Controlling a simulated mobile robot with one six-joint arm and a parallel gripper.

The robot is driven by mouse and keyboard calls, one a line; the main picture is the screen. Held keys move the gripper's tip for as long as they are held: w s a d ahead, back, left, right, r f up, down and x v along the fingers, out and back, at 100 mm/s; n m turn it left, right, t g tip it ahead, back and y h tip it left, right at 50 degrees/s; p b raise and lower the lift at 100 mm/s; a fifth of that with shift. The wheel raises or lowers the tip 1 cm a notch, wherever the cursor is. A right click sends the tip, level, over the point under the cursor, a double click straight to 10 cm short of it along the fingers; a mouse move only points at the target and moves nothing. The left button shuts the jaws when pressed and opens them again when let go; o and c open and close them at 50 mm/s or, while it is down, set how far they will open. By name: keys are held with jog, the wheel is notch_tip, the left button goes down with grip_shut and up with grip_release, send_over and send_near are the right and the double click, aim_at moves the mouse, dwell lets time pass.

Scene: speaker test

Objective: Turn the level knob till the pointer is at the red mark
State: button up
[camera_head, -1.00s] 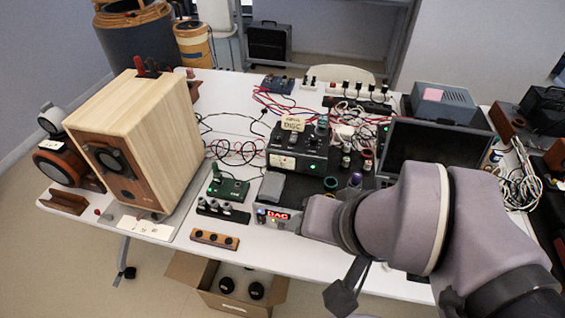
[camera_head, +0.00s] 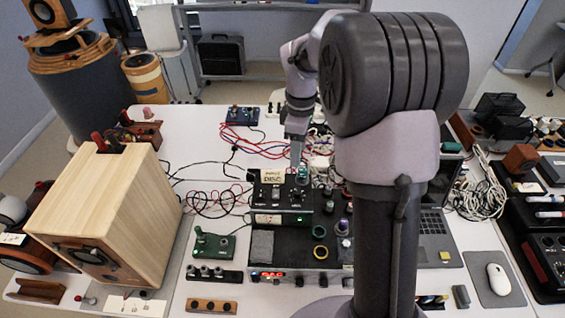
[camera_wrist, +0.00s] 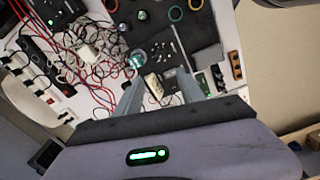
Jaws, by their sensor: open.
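A black control box (camera_head: 285,198) with small knobs and a lit green light stands mid-table. Which knob is the level knob, its pointer and any red mark are too small to make out. A cream label block (camera_head: 273,177) and a teal-topped round piece (camera_head: 302,175) sit at its back edge. My gripper (camera_head: 296,163) is just above that back edge, pointing down. In the wrist view my gripper (camera_wrist: 159,78) is open, with its fingers apart and nothing held. The label block (camera_wrist: 153,86) shows between the fingers, and the teal piece (camera_wrist: 137,58) lies by the left fingertip.
A large wooden speaker (camera_head: 105,210) stands at left. Red and black cables (camera_head: 245,140) lie behind the box. A green switch board (camera_head: 213,245) is at its left, with a yellow ring (camera_head: 320,254) in front. A laptop (camera_head: 437,240) is at right, partly behind my arm.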

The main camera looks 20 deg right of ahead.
aim_at(296, 191)
jog(key=f+b, duration=0.1)
jog(key=f, duration=0.4)
jog(key=f+b, duration=0.2)
jog(key=f, duration=0.3)
jog(key=f+b, duration=0.1)
jog(key=f, duration=0.5)
jog(key=shift+s, duration=0.25)
grip_shut()
